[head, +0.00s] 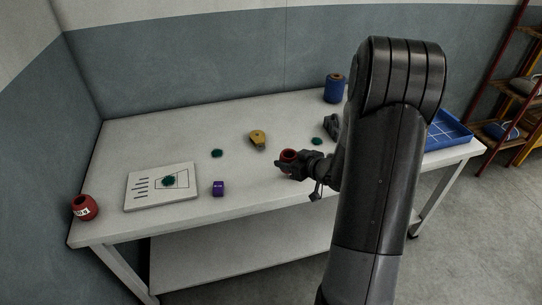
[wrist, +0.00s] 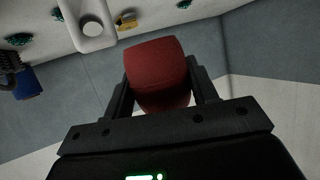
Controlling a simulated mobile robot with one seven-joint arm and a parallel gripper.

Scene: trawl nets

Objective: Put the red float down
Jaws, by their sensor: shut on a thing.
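My gripper (head: 287,165) is shut on a red float (head: 289,155) and holds it over the right-middle part of the white table (head: 240,185). In the wrist view the red float (wrist: 158,72) sits between the two fingers of my gripper (wrist: 160,88). Whether the float touches the table is hard to tell. A second red float (head: 85,207) with a white label stands at the table's front left corner.
A white board (head: 135,197) with a green clump, a purple block (head: 218,188), a yellow tool (head: 257,138) and green clumps (head: 217,153) lie on the table. A blue spool (head: 334,88) stands at the back; a blue tray (head: 450,128) is at right. My arm hides part of the table.

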